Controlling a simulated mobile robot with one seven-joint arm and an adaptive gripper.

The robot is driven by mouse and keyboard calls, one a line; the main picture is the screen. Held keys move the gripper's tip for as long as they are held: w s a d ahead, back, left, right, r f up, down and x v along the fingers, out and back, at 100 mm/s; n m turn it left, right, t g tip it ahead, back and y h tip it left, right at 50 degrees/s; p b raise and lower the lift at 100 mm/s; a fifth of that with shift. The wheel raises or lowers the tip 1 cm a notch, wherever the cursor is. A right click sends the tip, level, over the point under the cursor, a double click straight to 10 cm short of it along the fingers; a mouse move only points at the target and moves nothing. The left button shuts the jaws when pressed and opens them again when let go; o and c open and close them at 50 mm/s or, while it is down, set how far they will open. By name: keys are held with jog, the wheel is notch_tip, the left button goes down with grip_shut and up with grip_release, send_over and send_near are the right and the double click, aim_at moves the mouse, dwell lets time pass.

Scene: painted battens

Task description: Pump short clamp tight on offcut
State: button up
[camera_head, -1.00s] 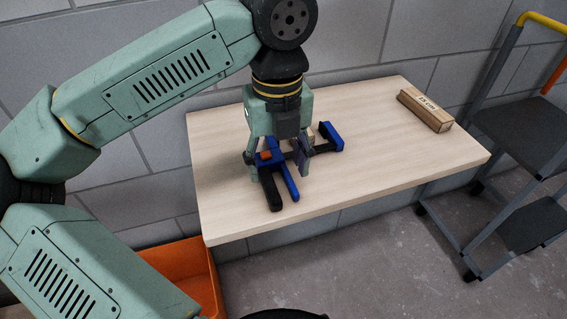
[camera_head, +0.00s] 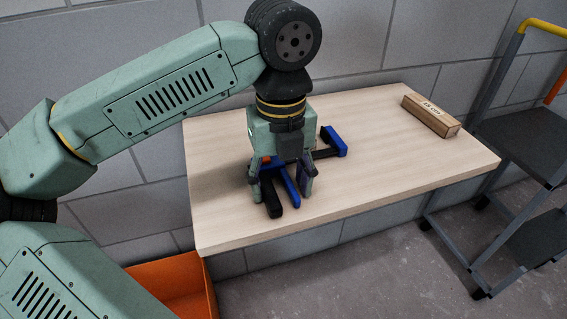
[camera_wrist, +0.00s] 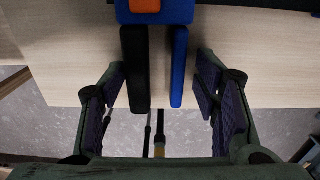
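The short clamp (camera_head: 292,186) lies on the table, with a blue body, black bar and orange button. Its blue far jaw (camera_head: 334,141) shows to the right of my gripper. In the wrist view its black handle (camera_wrist: 135,75) and blue handle (camera_wrist: 179,70) lie side by side with a gap between them. My gripper (camera_head: 280,190) points down over the handles. It is open, with one finger on each side of the pair and clear space to both in the wrist view (camera_wrist: 160,100).
A wooden block (camera_head: 431,117) marked 15 cm lies at the table's back right. The pale table (camera_head: 400,165) is clear around the clamp. An orange bin (camera_head: 180,285) stands below its left front, a grey trolley (camera_head: 520,140) to the right, a block wall behind.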

jog(key=shift+s+a, duration=0.1)
jog(key=shift+a, duration=0.25)
jog(key=c, duration=0.8)
grip_shut()
jog(key=shift+o, duration=2.3)
grip_release()
jog(key=o, duration=0.4)
jog(key=shift+d+b, duration=0.35)
jog(key=shift+b, duration=0.1)
jog(key=shift+c, duration=0.3)
